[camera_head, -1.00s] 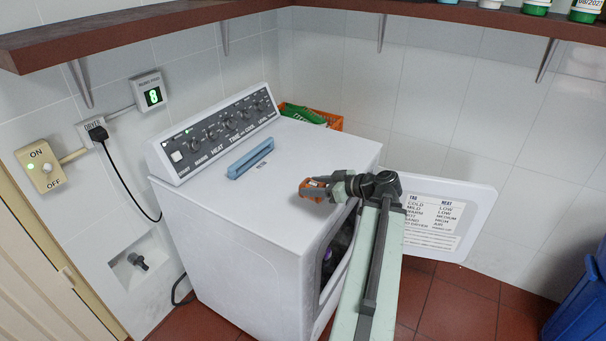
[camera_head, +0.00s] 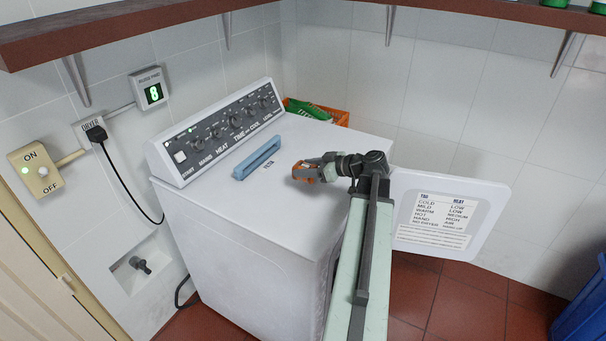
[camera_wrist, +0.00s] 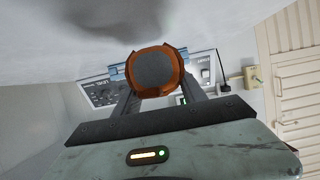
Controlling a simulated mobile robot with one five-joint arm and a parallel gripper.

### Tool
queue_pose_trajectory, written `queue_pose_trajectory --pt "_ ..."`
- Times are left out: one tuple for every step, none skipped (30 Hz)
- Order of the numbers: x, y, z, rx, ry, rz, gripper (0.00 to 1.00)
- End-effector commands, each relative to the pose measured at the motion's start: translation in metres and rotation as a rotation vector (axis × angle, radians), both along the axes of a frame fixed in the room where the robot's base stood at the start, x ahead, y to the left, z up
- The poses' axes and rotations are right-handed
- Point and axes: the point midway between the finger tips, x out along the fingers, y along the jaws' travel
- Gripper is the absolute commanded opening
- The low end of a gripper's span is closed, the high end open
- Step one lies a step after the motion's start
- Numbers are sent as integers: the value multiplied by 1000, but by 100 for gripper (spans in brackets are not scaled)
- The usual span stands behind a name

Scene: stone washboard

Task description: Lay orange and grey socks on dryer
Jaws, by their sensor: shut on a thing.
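The white dryer (camera_head: 235,215) stands against the tiled wall, with its control panel (camera_head: 215,133) at the back left of the top. My gripper (camera_head: 307,172) is shut on a rolled orange and grey sock bundle (camera_head: 300,171) at the right part of the dryer top. In the wrist view the orange and grey socks (camera_wrist: 155,70) show a grey round middle with an orange rim, between the two fingers. I cannot tell whether the socks touch the dryer top. The dryer's front opening is hidden behind my arm.
A blue slotted piece (camera_head: 257,158) lies on the dryer top near the panel. The dryer door (camera_head: 450,213) is open at the right. An orange crate (camera_head: 335,117) with green contents is behind the dryer. A brown shelf (camera_head: 130,30) runs overhead. The dryer top's front left is clear.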

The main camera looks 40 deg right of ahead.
Motion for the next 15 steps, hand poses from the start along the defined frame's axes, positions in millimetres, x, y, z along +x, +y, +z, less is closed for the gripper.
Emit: queue_pose_trajectory --pt "2 -5 -1 0 0 -3 8" --pt "3 -8 -2 0 0 -5 8" --pt "0 -10 -16 0 0 -11 8" --pt "-2 -11 -23 0 0 -14 8" --pt "-3 -13 -30 0 0 -16 8" --pt "-5 -15 -36 0 0 -20 8" --pt "-5 -15 -40 0 0 -21 8" --pt "-6 -16 -41 0 0 -22 8" --pt "-6 -16 -40 0 0 -22 8" --pt "-6 -16 -39 0 0 -22 8" --pt "-6 -16 -37 0 0 -22 8" --pt "-6 -16 -36 0 0 -22 8" --pt "-6 -16 -36 0 0 -22 8" --pt "-6 -16 -36 0 0 -22 8" --pt "-6 -16 -36 0 0 -22 8"
